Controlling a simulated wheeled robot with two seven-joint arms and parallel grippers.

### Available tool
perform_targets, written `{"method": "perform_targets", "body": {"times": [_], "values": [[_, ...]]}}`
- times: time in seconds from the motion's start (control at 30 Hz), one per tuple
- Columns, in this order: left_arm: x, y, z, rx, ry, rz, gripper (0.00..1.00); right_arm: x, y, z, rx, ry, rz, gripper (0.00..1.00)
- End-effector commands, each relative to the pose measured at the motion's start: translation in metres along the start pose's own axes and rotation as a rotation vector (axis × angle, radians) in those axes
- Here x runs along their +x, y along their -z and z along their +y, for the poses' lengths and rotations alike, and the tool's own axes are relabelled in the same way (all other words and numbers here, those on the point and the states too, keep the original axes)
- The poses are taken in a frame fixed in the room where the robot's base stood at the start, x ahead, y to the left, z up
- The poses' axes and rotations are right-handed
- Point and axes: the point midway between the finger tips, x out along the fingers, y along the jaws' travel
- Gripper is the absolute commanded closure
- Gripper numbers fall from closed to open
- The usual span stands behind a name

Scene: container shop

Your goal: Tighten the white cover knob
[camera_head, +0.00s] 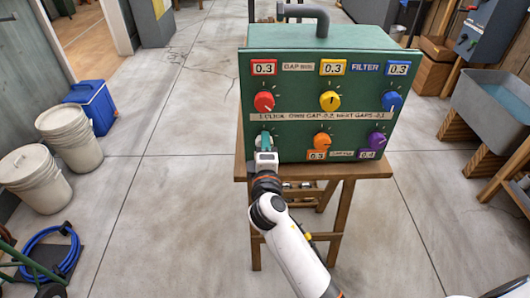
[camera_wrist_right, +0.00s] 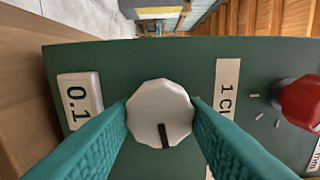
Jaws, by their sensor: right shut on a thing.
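The white cover knob (camera_wrist_right: 160,113) shows in the right wrist view, with a dark pointer line toward the bottom of the picture. It sits on the front of a green panel box (camera_head: 315,75), at the lower left, where my right gripper mostly hides it in the head view. My right gripper (camera_head: 265,140) is shut on the white knob; its teal fingers touch both sides of it. A label reading 0.1 (camera_wrist_right: 79,101) is left of the knob in the wrist view. My left gripper is not in view.
Red (camera_head: 264,102), yellow (camera_head: 330,101), blue (camera_head: 392,102), orange (camera_head: 322,142) and purple (camera_head: 377,140) knobs share the panel. The box stands on a wooden table (camera_head: 347,172). White buckets (camera_head: 72,138) and a blue cooler (camera_head: 92,104) stand left; a basin (camera_head: 490,105) stands right.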

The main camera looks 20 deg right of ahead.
Motion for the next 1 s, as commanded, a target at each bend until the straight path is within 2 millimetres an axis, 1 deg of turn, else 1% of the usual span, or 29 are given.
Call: {"method": "perform_targets", "body": {"times": [0.03, 0.3, 0.87, 0.9, 0.97, 1.0], "values": [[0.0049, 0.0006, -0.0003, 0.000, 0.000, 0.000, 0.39, -0.0003, 0.0002, 0.0039, 0.027, -0.003, 0.001, 0.84], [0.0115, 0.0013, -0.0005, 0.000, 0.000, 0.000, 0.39, -0.0003, 0.0002, 0.0028, 0.130, -0.004, 0.001, 0.84], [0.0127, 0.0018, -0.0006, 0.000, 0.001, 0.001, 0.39, -0.0002, 0.0002, 0.0021, 0.158, -0.004, 0.001, 0.84], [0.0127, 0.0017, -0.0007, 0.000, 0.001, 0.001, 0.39, -0.0002, 0.0002, 0.0021, 0.158, -0.004, 0.001, 0.58], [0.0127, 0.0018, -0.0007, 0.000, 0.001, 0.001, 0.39, -0.0002, 0.0002, 0.0020, 0.158, -0.004, 0.001, 0.48], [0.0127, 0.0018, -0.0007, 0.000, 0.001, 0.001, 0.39, -0.0002, 0.0001, 0.0018, 0.158, -0.004, 0.001, 0.41]]}}
